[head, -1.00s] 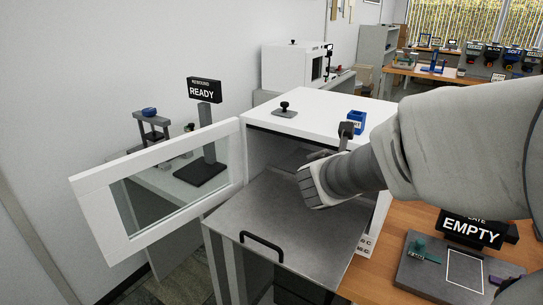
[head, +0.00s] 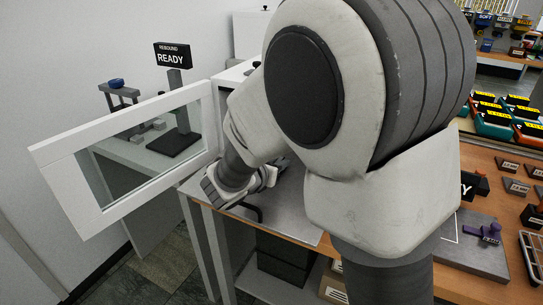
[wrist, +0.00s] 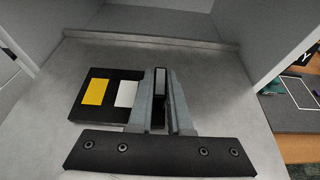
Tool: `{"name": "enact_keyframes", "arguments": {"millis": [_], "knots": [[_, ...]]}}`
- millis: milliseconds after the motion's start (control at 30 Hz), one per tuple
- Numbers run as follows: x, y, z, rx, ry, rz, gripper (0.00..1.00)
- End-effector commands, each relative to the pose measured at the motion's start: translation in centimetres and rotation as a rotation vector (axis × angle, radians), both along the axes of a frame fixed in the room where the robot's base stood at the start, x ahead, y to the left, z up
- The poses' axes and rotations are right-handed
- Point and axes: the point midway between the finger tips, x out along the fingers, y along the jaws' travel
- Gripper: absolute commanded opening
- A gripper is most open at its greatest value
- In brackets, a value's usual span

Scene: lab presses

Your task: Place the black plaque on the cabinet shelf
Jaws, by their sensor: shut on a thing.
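The black plaque (wrist: 78,108) shows in the wrist view with a yellow patch and a white patch on its face. It lies flat over the grey cabinet shelf (wrist: 230,85); I cannot tell whether it touches it. My gripper (wrist: 163,78) is at the plaque's right part, shut on it, with a dark part of it between the fingers. The pulled-out shelf (head: 297,222) shows there below my wrist.
The white-framed glass door (head: 125,206) stands open at the left. The shelf's inner end meets a raised lip between the white cabinet walls. A READY sign (head: 171,57) stands behind the door. A wooden bench (head: 484,158) with fixtures and trays is on the right.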

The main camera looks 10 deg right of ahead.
Motion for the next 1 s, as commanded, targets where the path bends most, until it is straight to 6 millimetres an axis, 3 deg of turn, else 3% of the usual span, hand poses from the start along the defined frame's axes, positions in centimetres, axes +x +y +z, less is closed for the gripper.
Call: {"name": "enact_keyframes", "arguments": {"millis": [367,400,567,1000], "knots": [[0.01,-0.02,-0.49,0.001,-0.002,-0.001,0.00],[0.01,-0.02,-0.41,0.001,-0.001,0.000,0.21],[0.01,-0.02,-0.35,0.001,-0.001,0.000,0.47],[-0.51,0.48,0.47,0.002,-0.003,0.002,0.47]]}}
